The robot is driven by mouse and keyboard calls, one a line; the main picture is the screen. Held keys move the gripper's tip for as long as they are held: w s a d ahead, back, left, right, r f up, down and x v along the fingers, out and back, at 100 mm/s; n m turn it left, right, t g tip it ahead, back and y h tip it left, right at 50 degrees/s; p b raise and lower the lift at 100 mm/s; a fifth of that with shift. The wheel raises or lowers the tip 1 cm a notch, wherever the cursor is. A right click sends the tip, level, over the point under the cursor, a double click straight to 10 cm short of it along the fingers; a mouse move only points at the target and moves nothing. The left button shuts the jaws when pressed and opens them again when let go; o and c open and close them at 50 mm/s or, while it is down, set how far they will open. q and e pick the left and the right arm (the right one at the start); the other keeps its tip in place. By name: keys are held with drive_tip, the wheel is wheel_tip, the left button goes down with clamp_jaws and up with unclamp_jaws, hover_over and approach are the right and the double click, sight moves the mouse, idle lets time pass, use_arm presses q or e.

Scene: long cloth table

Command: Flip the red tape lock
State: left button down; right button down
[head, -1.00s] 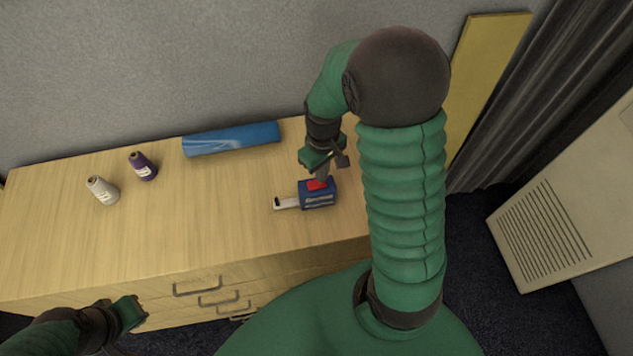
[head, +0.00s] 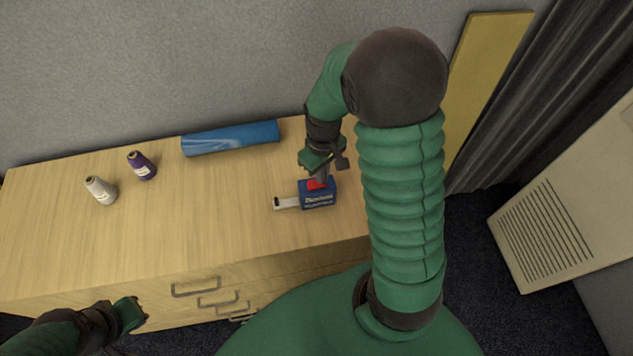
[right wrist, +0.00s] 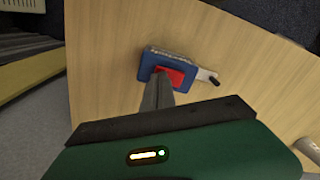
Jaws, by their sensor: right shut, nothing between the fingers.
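A blue tape measure (head: 318,198) lies on the wooden table top near its right end. A short piece of pale tape (head: 286,203) sticks out of it to the left. Its red lock (head: 316,184) is on the side facing my right gripper (head: 321,175). My right gripper is shut, with its fingertips at the red lock, seemingly touching it. In the right wrist view the shut fingers (right wrist: 158,95) reach to the red lock (right wrist: 170,76) and hide part of it. My left gripper (head: 130,313) is low at the left, off the table's front edge; its jaw opening is unclear.
A blue roll (head: 230,138) lies at the back of the table (head: 180,225). The table middle is clear. A wall (head: 180,60) stands behind.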

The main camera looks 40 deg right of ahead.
drive_tip(key=shift+f, duration=0.3)
wheel_tip(320, 180, up, 3)
drive_tip(key=p, duration=0.2)
drive_tip(key=shift+r+p, duration=0.2)
drive_tip(key=shift+p, duration=0.2)
wheel_tip(320, 180, up, 4)
drive_tip(key=p, duration=0.3)
drive_tip(key=shift+f, duration=0.2)
drive_tip(key=shift+s, duration=0.1)
